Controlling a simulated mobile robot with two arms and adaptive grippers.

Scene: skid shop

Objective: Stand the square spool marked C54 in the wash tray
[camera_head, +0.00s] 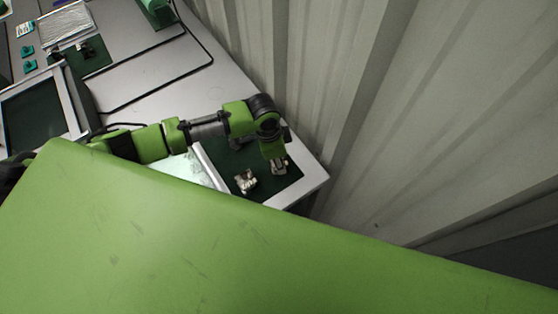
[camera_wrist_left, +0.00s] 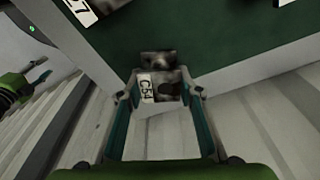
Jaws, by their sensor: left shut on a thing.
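The square spool marked C54 (camera_wrist_left: 165,86) is mottled grey and black with a white label. In the left wrist view it sits between the fingertips of my left gripper (camera_wrist_left: 163,92), which is shut on it. In the head view my left gripper (camera_head: 277,158) points down at the table's corner, with the spool (camera_head: 279,168) below it. I cannot tell whether the spool touches the dark green mat (camera_head: 265,190). A light-coloured tray (camera_head: 192,170) with a pale rim, possibly the wash tray, is left of the mat, partly hidden by my arm and green body. My right gripper is not in view.
Another metallic spool (camera_head: 246,183) stands on the mat close to the left; a labelled piece (camera_wrist_left: 88,10) shows in the wrist view. A grey-framed dark tray (camera_head: 70,105) is farther left. The corrugated wall (camera_head: 310,80) runs close beside the table.

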